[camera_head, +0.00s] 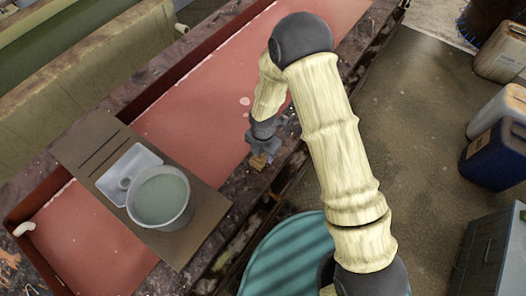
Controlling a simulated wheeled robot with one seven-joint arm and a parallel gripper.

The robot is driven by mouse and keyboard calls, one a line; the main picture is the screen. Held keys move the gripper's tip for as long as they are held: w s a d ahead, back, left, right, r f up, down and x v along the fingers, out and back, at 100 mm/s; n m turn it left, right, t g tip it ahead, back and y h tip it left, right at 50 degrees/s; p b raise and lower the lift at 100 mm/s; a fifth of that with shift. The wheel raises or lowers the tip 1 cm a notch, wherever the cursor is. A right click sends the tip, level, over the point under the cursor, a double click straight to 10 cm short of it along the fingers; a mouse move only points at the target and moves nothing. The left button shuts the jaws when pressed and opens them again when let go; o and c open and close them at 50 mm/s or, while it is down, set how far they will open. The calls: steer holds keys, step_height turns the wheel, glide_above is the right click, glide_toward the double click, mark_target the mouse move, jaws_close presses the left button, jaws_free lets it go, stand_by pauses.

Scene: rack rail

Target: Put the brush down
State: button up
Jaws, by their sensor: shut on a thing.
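My gripper (262,149) hangs at the end of my arm, over the near rim of the red trough, right of the brown board. It is shut on the brush (259,161), of which only a small tan and yellowish-brown part shows below the fingers. The rest of the brush is hidden by the gripper or too small to make out. I cannot tell whether the brush touches the dark rim below it.
A brown slotted board (198,237) lies across the red trough (205,125). It bears a white tray (122,172) and a bucket (160,197) of grey-green liquid. Several canisters, one a blue canister (494,155), stand on the floor at right. Floor between is clear.

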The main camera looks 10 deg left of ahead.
steer(key=shift+f, duration=0.1)
steer(key=o, duration=0.9)
step_height(320, 180, up, 12)
steer(key=b, duration=0.3)
stand_by(0.7)
